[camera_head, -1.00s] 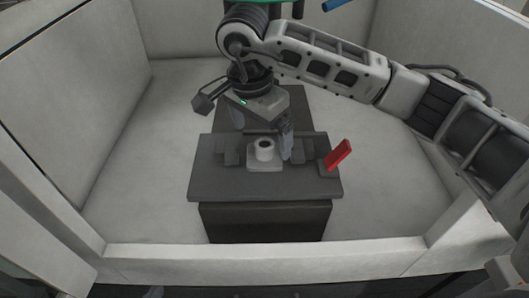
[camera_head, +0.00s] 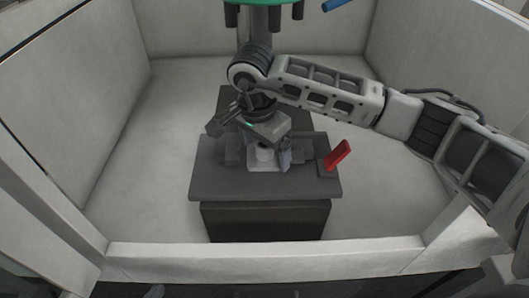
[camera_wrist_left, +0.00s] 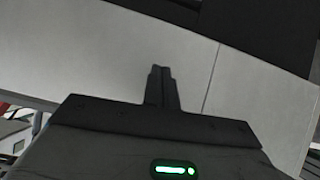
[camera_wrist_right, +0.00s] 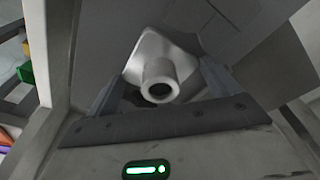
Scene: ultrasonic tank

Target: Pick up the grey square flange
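The grey square flange (camera_head: 265,165), a square plate with a round hollow neck, sits on the dark plate of a fixture (camera_head: 222,185), partly hidden under my right gripper (camera_head: 264,152). In the right wrist view the flange (camera_wrist_right: 160,75) lies between the two spread fingers of the right gripper (camera_wrist_right: 153,85), its neck facing the camera. The fingers are apart, and I see no firm grip on it. My left gripper (camera_wrist_left: 162,85) has its fingers together and empty in the left wrist view, in front of a pale wall.
A red handle (camera_head: 337,155) sticks up at the right of the fixture. Pale tank walls (camera_head: 80,120) surround it, with a front rim (camera_head: 260,252). A green round part (camera_head: 265,12) hangs at the back. Tank floor is clear on both sides.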

